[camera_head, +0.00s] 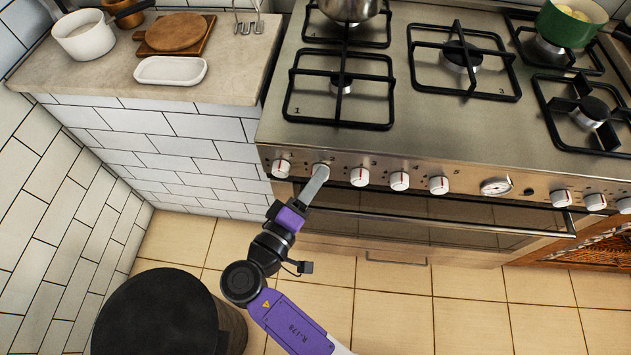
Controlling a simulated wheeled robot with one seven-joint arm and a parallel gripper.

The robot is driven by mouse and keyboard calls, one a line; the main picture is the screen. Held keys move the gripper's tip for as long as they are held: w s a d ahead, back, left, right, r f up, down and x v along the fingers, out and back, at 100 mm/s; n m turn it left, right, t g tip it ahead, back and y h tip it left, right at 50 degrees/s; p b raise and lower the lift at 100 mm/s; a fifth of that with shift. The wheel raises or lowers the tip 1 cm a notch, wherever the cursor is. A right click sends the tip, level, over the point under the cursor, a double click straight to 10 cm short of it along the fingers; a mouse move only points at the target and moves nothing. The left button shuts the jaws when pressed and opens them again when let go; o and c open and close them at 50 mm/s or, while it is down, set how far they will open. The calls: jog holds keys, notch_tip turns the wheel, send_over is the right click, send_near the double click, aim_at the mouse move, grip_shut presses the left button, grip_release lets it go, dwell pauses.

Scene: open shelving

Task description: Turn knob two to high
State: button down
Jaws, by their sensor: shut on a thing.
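A row of white knobs with red marks runs along the stove's front panel (470,165). My gripper (320,172) reaches up from below to the second knob from the left. Its grey fingers are shut on that knob and cover nearly all of it, so its mark and setting cannot be read. The first knob (281,168) stands free just to the left. The third knob (359,176) stands free just to the right, its red mark roughly upright.
The oven handle (450,222) runs below the knobs, to the right of my gripper. A metal pot (348,8) and a green pot (566,24) stand on the stove. A dark round bin (155,315) stands on the floor at lower left. The floor in front of the oven is clear.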

jog(key=shift+f+n, duration=0.1)
jog(key=shift+n, duration=0.4)
jog(key=shift+t, duration=0.3)
jog(key=c, duration=0.9)
grip_release()
jog(key=shift+c, duration=0.2)
jog(key=v, duration=0.8)
jog(key=shift+b, duration=0.45)
jog(key=shift+w+a, duration=0.1)
jog(key=shift+w, duration=0.05)
